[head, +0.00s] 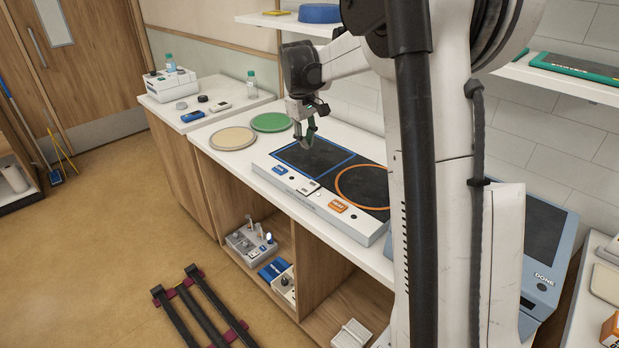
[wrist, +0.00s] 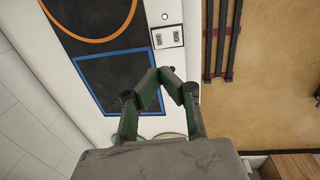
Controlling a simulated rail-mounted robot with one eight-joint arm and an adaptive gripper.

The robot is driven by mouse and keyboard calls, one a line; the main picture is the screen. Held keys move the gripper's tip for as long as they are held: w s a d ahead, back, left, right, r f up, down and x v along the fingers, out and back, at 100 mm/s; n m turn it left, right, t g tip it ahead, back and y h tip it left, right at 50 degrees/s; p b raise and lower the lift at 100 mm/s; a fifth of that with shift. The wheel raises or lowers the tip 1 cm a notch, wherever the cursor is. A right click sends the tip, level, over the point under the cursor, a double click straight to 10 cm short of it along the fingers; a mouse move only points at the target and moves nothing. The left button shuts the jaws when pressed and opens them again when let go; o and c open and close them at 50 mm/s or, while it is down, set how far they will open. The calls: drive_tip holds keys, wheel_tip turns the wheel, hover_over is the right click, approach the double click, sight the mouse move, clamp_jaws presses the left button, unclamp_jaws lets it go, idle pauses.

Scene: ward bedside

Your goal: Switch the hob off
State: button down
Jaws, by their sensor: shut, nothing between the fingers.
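The hob (head: 379,230) is a pale slab with a dark top on the white counter. It has a blue square outline at left and an orange ring (head: 340,184) at right. Its front edge carries a blue control (head: 279,170), a small white switch plate (head: 308,187) and an orange control (head: 338,206). The wrist view shows the switch plate (wrist: 168,37) with two dark marks; its setting is too small to read. My gripper (head: 308,140), with green fingers, is shut and empty above the blue square. Its fingertips (wrist: 169,75) appear apart from the switch plate.
A green disc (head: 272,122) and a beige disc (head: 233,138) lie left of the hob. A shelf (head: 285,24) hangs behind. A blue-grey appliance marked DONE (head: 545,240) stands at right. Open shelves below hold small devices.

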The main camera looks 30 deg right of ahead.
sight(311, 183)
drive_tip(key=f, duration=0.4)
drive_tip(key=d+f, duration=0.1)
drive_tip(key=f, duration=0.4)
drive_tip(key=f+p, duration=0.1)
drive_tip(key=f, duration=0.3)
drive_tip(key=shift+w+d+f, duration=0.25)
drive_tip(key=shift+d+f, duration=0.05)
drive_tip(key=shift+f, duration=0.1)
